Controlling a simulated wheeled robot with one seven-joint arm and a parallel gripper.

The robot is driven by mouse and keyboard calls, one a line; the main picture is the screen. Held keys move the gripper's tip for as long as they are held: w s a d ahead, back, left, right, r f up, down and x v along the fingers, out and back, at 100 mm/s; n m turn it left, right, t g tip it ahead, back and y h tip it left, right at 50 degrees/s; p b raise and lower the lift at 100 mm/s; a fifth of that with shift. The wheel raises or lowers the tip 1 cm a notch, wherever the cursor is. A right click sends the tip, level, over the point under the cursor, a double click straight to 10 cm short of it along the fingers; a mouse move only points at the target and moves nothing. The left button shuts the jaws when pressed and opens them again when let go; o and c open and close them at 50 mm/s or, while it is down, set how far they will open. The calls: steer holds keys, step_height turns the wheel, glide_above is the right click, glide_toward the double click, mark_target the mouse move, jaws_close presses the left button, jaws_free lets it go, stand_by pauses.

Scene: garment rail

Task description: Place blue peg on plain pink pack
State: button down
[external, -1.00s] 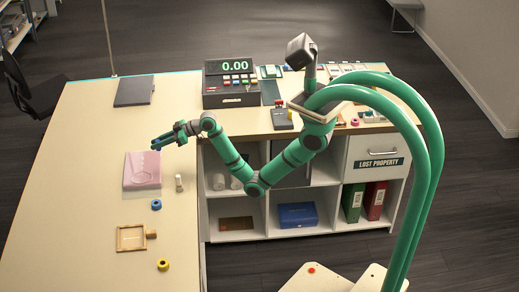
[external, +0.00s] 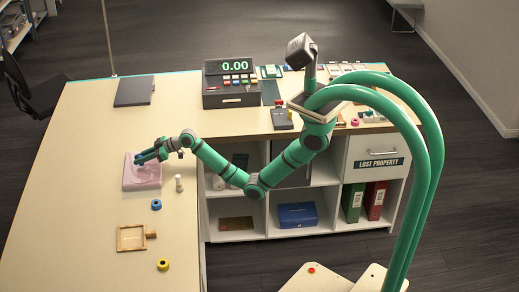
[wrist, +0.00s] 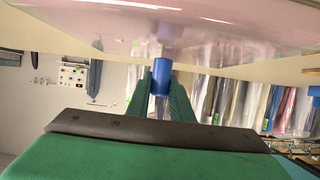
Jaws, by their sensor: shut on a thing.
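The plain pink pack (external: 142,180) lies flat on the counter's left part, a glossy pale pink rectangle. In the wrist view it fills the top (wrist: 220,25). My gripper (external: 142,160) is over the far part of the pack. In the wrist view my gripper (wrist: 161,88) is shut on the blue peg (wrist: 161,75), a small blue cylinder between the green fingers. The peg's end points at the pack. I cannot tell whether the peg touches it. In the external view the peg is too small to make out.
A white peg-like piece (external: 179,183) stands right of the pack. A dark folder (external: 134,91) and a till (external: 230,85) are farther back. The counter's left side is clear.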

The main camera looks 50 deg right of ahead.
steer(key=shift+f, duration=0.4)
steer(key=shift+f, duration=0.15)
steer(key=c, duration=1.6)
jaws_free()
steer(key=shift+r, duration=0.2)
steer(key=v, duration=1.2)
